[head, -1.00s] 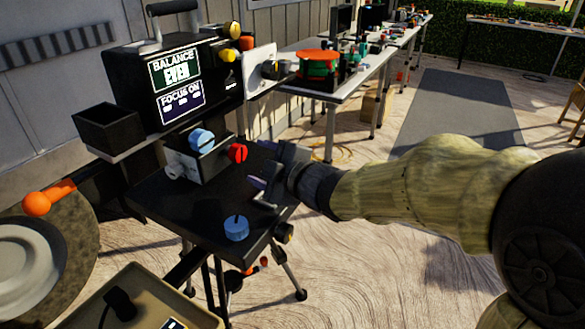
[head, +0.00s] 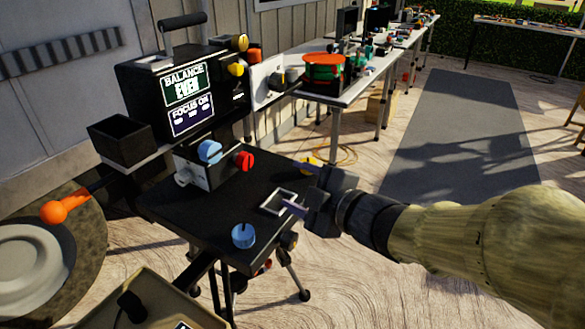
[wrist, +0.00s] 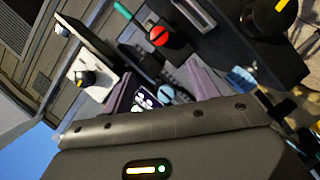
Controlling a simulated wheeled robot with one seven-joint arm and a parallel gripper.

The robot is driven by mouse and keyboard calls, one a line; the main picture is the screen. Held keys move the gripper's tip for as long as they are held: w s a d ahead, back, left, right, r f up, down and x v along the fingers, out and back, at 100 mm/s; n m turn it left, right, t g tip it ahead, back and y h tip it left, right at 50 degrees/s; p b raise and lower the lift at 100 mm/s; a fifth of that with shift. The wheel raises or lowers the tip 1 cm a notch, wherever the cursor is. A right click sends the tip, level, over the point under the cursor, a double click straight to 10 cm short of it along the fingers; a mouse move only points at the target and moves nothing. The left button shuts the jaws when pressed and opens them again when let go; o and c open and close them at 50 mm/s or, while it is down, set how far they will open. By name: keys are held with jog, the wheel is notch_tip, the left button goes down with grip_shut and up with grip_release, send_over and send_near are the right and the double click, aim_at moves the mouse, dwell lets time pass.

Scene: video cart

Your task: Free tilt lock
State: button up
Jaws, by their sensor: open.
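The camera support has a black top plate (head: 200,222). A box (head: 205,170) on it carries a light-blue knob (head: 210,151) and a red knob (head: 243,161). Another blue knob (head: 243,236) stands at the plate's near edge, and a pale rectangular frame (head: 265,208) lies near its right edge. I cannot tell which part is the tilt lock. My gripper (head: 300,188) is open and empty by the plate's right edge, right of the red knob, its fingers pointing left. In the wrist view, a red knob (wrist: 159,36) shows above the fingers.
A black monitor (head: 187,90) and an open black bin (head: 122,140) stand behind the plate. A tan tray (head: 150,295) is in front.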

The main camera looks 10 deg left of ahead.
aim_at(249, 162)
jog(key=w+d+r+m+g+p, duration=0.1)
jog(key=w+m+g+p, duration=0.3)
jog(key=p, duration=1.2)
jog(key=w+r+m, duration=0.1)
jog(key=m, duration=0.2)
jog(key=shift+w+d+r+g+y, duration=0.2)
jog(key=shift+w+r+g+y, duration=0.1)
jog(key=shift+g, duration=0.1)
jog(key=b+x, duration=0.1)
jog(key=x, duration=1.6)
jog(key=shift+w+a+b, duration=0.15)
jog(key=shift+a+b, duration=0.05)
jog(key=shift+b, duration=0.2)
jog(key=c, duration=1)
